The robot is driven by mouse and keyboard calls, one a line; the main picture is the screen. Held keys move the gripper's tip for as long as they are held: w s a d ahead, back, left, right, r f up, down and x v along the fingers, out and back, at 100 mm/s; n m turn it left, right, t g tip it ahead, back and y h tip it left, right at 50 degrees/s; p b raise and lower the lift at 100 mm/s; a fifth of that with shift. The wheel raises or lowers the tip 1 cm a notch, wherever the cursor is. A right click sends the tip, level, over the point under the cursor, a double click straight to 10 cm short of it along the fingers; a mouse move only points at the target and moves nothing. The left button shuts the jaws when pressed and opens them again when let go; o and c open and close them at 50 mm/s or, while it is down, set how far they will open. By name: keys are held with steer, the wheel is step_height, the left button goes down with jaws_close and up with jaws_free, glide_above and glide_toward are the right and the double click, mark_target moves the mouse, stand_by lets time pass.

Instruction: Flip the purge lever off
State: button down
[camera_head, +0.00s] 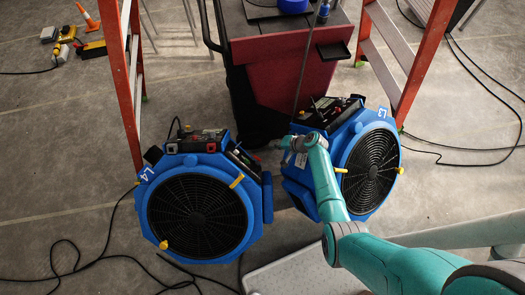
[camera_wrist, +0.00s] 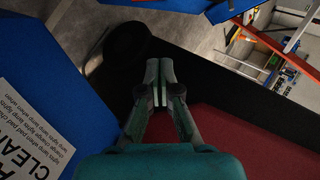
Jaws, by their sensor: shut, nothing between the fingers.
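Two blue machines with round black grilles stand on the floor, one marked L4 (camera_head: 163,187) on the left and one marked L3 (camera_head: 352,133) on the right. Dark control panels sit on top of L4 (camera_head: 192,143) and L3 (camera_head: 330,107); I cannot make out which part is the purge lever. My gripper (camera_head: 276,147) is between the two machines, beside L3's left side. In the wrist view my gripper (camera_wrist: 159,82) is shut and empty, with its fingertips together in front of a dark area. A blue side with a white printed label (camera_wrist: 32,130) is at left there.
A maroon cart (camera_head: 290,70) stands behind the machines, and its maroon face (camera_wrist: 260,140) is close in the wrist view. Orange ladder legs (camera_head: 122,80) rise on both sides. Black cables (camera_head: 75,262) lie on the floor. A light mat (camera_head: 300,272) lies in front.

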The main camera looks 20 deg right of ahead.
mark_target(257, 159)
steer(key=x, duration=0.9)
steer(key=shift+w+f, duration=0.15)
steer(key=shift+w, duration=0.05)
steer(key=shift+w+a+f, duration=0.1)
steer(key=shift+a, duration=0.15)
steer(key=shift+s+a+r, duration=0.15)
steer(key=shift+s+a, duration=0.35)
steer(key=shift+s, duration=0.35)
steer(key=shift+s+a+r, duration=0.2)
steer(key=shift+s+a, duration=0.3)
steer(key=shift+s, duration=0.35)
